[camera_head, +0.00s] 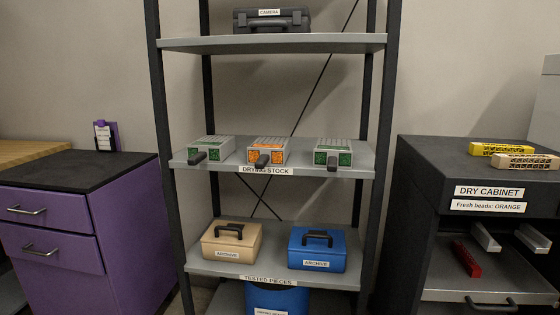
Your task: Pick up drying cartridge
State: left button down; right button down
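Three drying cartridges stand in a row on the middle shelf labelled "DRYING STOCK" (215,162). The left cartridge (212,147) is grey with green windows and a dark handle. The middle cartridge (267,150) has orange windows and a dark handle; the dry cabinet's label reads "Fresh beads: ORANGE". The right cartridge (333,152) has green windows and a dark handle. They stand apart from each other. Neither of my grippers is in the head view.
A black camera case (271,20) is on the upper shelf. Beige (231,243) and blue (317,249) archive boxes sit below. A purple drawer cabinet (60,235) stands left. The dark dry cabinet (430,170) stands right, with yellow (500,149) and tan (526,161) blocks on top and a red piece (466,259) inside.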

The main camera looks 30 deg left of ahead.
aim_at(265, 152)
jog(key=j+u, duration=0.1)
jog(key=u, duration=1)
